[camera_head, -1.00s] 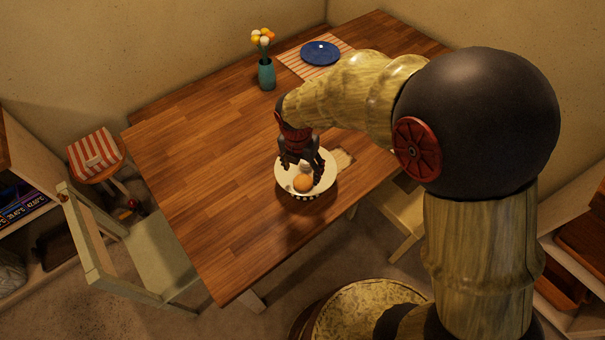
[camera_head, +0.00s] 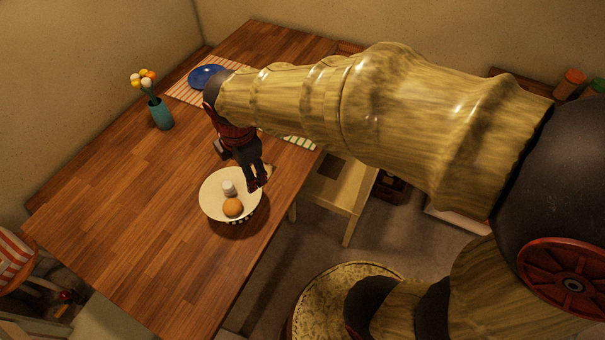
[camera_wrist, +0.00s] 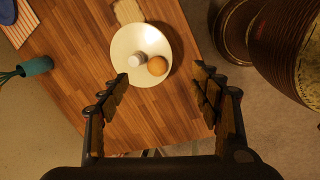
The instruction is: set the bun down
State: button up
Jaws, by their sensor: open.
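The bun (camera_head: 233,207) is round and orange-brown and rests in a pale bowl (camera_head: 213,188) on the wooden table. A small white item (camera_head: 229,187) sits in the bowl beside it. In the wrist view the bun (camera_wrist: 157,65) and the white item (camera_wrist: 138,60) lie in the bowl (camera_wrist: 126,44), beyond the fingertips. My gripper (camera_head: 258,184) is above the bowl's right rim in the head view. In the wrist view its fingers (camera_wrist: 161,82) are spread wide with nothing between them.
A teal vase with flowers (camera_head: 161,114) stands at the table's left. A blue plate (camera_head: 207,76) lies on a striped mat (camera_head: 184,95) at the back. A wooden board (camera_wrist: 129,11) lies by the bowl. The table's left part is bare. A chair (camera_head: 341,190) stands at the right edge.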

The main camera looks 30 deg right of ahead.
jog(key=s+d+r+m+t, duration=0.1)
jog(key=s+d+r+m, duration=0.3)
jog(key=s+m, duration=0.3)
jog(key=s+d+r+m+t, duration=0.2)
jog(key=s+d+r+m, duration=0.2)
jog(key=s+m, duration=0.3)
jog(key=m, duration=0.5)
jog(key=shift+r+m, duration=0.2)
jog(key=shift+m, duration=0.2)
jog(key=shift+d, duration=0.1)
